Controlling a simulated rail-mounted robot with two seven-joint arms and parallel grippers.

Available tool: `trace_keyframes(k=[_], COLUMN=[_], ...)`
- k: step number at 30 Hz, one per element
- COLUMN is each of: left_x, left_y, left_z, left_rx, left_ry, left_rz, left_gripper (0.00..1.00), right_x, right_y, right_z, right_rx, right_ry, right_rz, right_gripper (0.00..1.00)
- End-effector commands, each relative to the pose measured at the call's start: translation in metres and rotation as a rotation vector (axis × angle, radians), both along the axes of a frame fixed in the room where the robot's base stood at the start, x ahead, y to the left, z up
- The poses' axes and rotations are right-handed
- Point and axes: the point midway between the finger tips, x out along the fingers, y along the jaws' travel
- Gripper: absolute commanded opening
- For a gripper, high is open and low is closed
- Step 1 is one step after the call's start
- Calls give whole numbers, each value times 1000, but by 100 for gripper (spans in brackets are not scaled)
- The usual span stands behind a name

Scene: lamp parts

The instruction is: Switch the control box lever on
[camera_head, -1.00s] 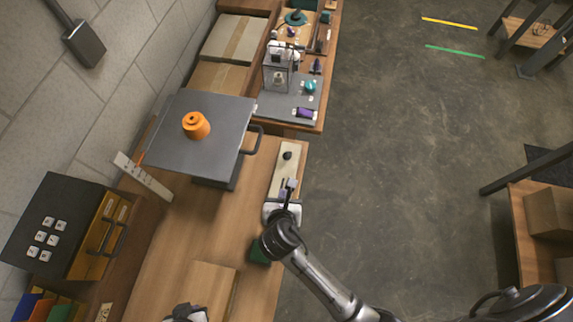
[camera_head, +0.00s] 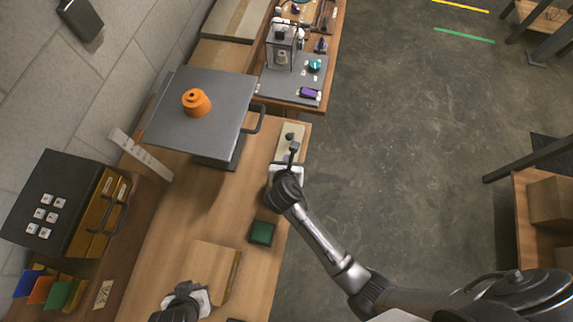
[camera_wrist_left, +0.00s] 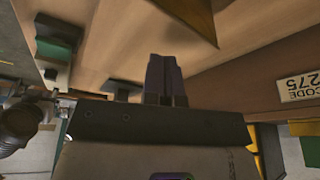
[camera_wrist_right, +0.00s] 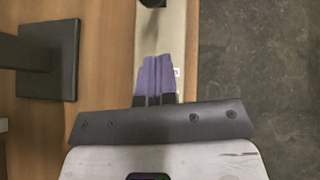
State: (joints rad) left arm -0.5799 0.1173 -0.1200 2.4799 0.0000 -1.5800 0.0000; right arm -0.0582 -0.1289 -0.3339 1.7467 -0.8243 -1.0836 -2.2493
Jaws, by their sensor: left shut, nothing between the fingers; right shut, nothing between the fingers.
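A long beige panel (camera_head: 285,132) with a round black knob (camera_head: 290,137) lies along the right edge of the wooden table. It also shows in the right wrist view (camera_wrist_right: 175,28), with the black knob at its top edge. I take it for the control box; a dark piece (camera_head: 294,147) stands near my gripper, but I cannot tell if it is the lever. My right gripper (camera_wrist_right: 157,62) is shut and empty over the panel, below the knob in that view. My left gripper (camera_wrist_left: 164,60) is shut and empty; its wrist (camera_head: 185,300) is low in the head view.
A dark raised platform with an orange object (camera_head: 196,103) stands left of the panel. A green block (camera_head: 262,232) and a cardboard box (camera_head: 215,265) lie nearer. A black cabinet (camera_head: 40,210) stands at left. Open floor (camera_head: 410,150) lies right of the table.

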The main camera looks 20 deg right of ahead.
Motion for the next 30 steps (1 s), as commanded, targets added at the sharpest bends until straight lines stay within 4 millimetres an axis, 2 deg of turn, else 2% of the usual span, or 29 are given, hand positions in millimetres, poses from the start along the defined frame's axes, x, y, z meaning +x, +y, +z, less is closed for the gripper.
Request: trace_keyframes(k=[2, 6, 12, 30], left_x=[0, 0, 0, 0], left_y=[-1, -1, -1, 3], left_z=[-4, -3, -4, -1], left_rx=[-4, -5, -4, 9], left_ry=[0, 0, 0, 0], left_rz=[2, 4, 2, -5], left_gripper=[0, 0, 0, 0], right_x=[10, 27, 41, 45], right_y=[-5, -13, -20, -23], right_z=[-9, -5, -2, 1], right_rx=[-1, 2, 2, 2], right_ry=[1, -2, 0, 2], right_rz=[-2, -2, 0, -1], right_gripper=[0, 0, 0, 0])
